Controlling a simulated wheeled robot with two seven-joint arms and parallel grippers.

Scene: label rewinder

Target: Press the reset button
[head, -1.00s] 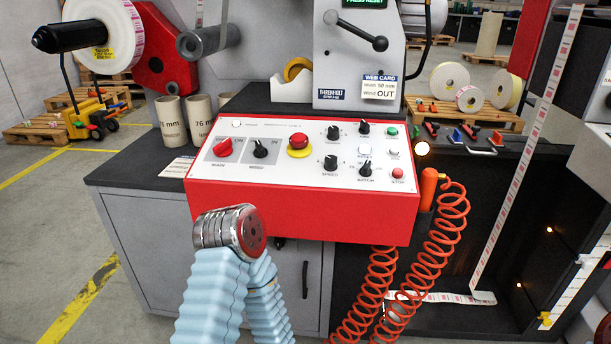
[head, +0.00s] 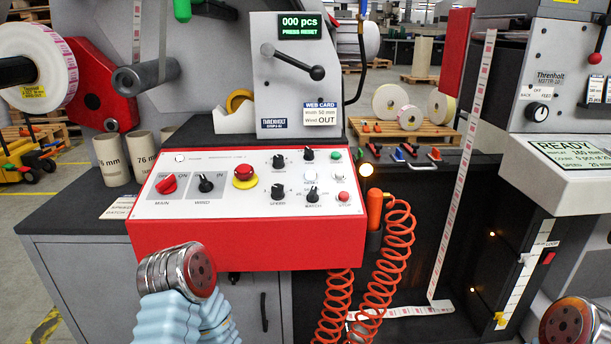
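The red control box (head: 250,250) with a white top panel stands at the centre of the head view. The reset button (head: 310,177) appears to be the small pale button with a bluish label, right of centre on the panel. A green-lit display (head: 303,27) above reads "000 pcs PRESS RESET". My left arm, in a light blue sleeve with a metal joint, rises in front of the box at lower left. A metal joint of my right arm shows at the bottom right. No gripper fingers show on either arm, and nothing visible touches the button.
A yellow-red mushroom button (head: 244,175), black knobs and a red stop button (head: 344,197) share the panel. An orange handle (head: 374,207) with coiled cords hangs at the box's right. The space above the panel is clear.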

